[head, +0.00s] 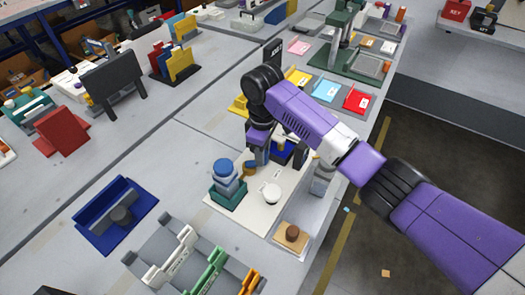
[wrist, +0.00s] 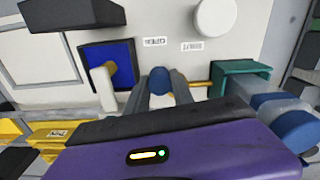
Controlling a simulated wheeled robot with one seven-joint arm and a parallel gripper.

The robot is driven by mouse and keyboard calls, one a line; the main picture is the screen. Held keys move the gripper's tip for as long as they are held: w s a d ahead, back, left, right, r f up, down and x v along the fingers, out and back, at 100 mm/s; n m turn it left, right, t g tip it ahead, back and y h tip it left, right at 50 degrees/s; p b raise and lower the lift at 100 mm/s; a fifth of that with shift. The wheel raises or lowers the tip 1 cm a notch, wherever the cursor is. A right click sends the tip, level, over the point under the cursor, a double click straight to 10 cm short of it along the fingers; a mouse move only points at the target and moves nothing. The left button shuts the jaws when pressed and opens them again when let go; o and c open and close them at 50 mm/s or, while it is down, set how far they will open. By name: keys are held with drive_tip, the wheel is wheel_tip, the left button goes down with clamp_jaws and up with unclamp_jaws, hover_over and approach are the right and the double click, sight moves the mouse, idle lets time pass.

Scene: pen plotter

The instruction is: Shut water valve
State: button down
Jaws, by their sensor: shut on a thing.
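The water valve's blue knob (wrist: 160,79) shows between my fingers in the wrist view, with a brass pipe (wrist: 200,84) running to its right. My gripper (wrist: 160,88) is shut on this knob, one grey finger on each side. The fingers hide part of the knob. In the head view my gripper (head: 256,158) points down over the white board (head: 236,208), beside the brass fitting (head: 249,169). The knob itself is hidden by my gripper there. The valve's turned position cannot be told.
A teal holder (head: 228,195) with stacked blue-grey round parts stands close by. A round white part (head: 271,194) is on the board. A blue panel with a beige lever (wrist: 107,86) is left of my fingers in the wrist view. A blue tray (head: 116,214) lies farther left.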

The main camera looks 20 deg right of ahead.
drive_tip(key=m+p, duration=0.2)
drive_tip(key=s+p, duration=0.1)
drive_tip(key=p, duration=0.1)
drive_tip(key=shift+a+r+m, duration=0.25)
drive_tip(key=shift+r+m, duration=0.1)
drive_tip(key=shift+m, duration=0.05)
drive_tip(key=m+p, duration=0.1)
drive_tip(key=s+m+p, duration=0.1)
drive_tip(key=p, duration=0.1)
drive_tip(key=shift+a+m, duration=0.25)
drive_tip(key=shift+m, duration=0.15)
drive_tip(key=m+p, duration=0.1)
drive_tip(key=a+m+p, duration=0.1)
drive_tip(key=m+p, duration=0.1)
drive_tip(key=s+m+p, duration=0.1)
drive_tip(key=m+p, duration=0.1)
drive_tip(key=shift+a+f, duration=0.15)
drive_tip(key=shift+a, duration=0.1)
drive_tip(key=m, duration=0.2)
drive_tip(key=a+m+p, duration=0.1)
drive_tip(key=m, duration=0.1)
drive_tip(key=shift+s+a+f+m, duration=0.1)
drive_tip(key=shift+s+a+m, duration=0.1)
drive_tip(key=shift+m, duration=0.1)
drive_tip(key=shift+a+m, duration=0.35)
drive_tip(key=shift+m, duration=0.75)
drive_tip(key=shift+w, duration=0.1)
drive_tip(key=c, duration=1.1)
unclamp_jaws()
